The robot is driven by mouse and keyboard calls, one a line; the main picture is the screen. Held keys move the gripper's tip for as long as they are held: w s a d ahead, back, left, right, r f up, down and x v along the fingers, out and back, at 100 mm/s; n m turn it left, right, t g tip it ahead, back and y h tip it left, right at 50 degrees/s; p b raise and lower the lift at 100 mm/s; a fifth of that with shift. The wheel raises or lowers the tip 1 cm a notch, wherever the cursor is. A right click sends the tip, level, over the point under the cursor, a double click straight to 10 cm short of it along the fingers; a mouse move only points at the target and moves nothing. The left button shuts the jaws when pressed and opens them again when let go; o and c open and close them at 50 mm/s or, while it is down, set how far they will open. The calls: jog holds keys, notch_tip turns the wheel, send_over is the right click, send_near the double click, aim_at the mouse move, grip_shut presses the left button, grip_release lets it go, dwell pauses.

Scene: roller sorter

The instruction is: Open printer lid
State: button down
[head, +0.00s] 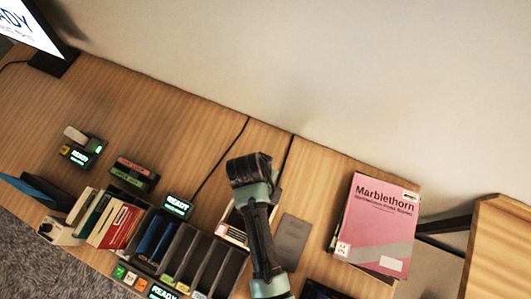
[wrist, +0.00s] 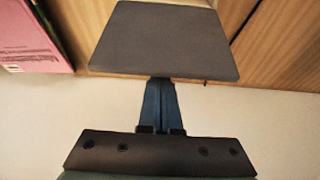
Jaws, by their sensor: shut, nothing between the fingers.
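My gripper shows in the wrist view (wrist: 163,88), its blue fingers shut together with nothing between them. A flat dark grey panel (wrist: 165,42) lies just past the fingers. Its near edge meets the tips in the picture; I cannot tell whether they touch. In the head view, a whitish box-like device (head: 233,228) sits partly behind my arm and may be the printer; its lid cannot be made out. A flat grey panel (head: 291,240) lies right of my arm, perhaps the same panel as in the wrist view. My fingers cannot be made out in the head view.
A pink book (head: 375,225) lies right of the panel; it also shows in the wrist view (wrist: 30,35). Left of my arm stand a slotted sorter (head: 205,262), a small READY display (head: 177,206) and upright books (head: 115,225). The wall closes off the back.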

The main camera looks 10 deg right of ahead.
jog(key=shift+s+a, duration=0.1)
jog(key=shift+s+a+r+t+h, duration=0.4)
jog(key=shift+s+t+h, duration=0.2)
jog(key=shift+t, duration=0.3)
jog(key=shift+w, duration=0.1)
